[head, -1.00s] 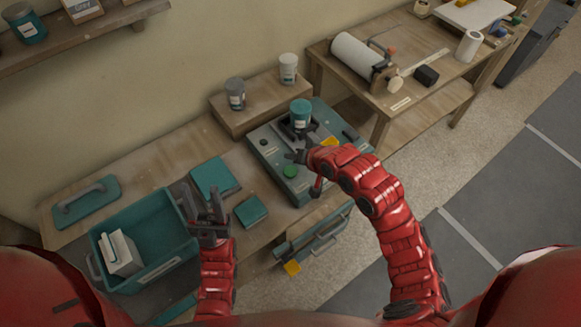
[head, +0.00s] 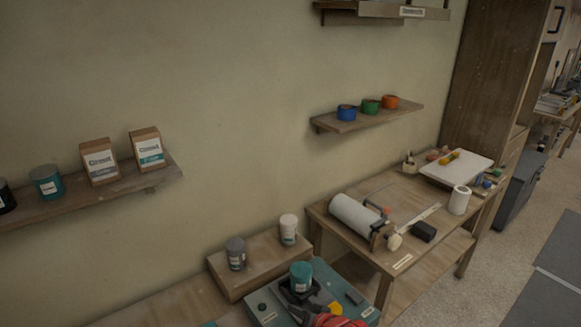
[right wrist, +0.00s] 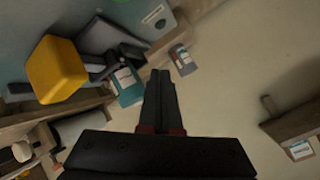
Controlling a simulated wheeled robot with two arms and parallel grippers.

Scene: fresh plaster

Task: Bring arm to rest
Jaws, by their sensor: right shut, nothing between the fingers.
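My right gripper (right wrist: 160,80) shows in the right wrist view with its two dark fingers together and nothing between them. In the head view its red arm comes in at the bottom edge, with the dark gripper (head: 300,312) low in front of the teal machine (head: 262,309). A teal pot (head: 302,274) stands on that machine in a dark holder. The pot also shows in the right wrist view (right wrist: 127,88), beyond the fingers and to their left. My left gripper is outside the head view.
A yellow block-like part (right wrist: 56,70) is close at left in the right wrist view. A grey pot (head: 236,253) and a white pot (head: 288,229) stand on a wooden riser (head: 248,276). A side table (head: 330,213) holds a large roll. Shelves line the wall.

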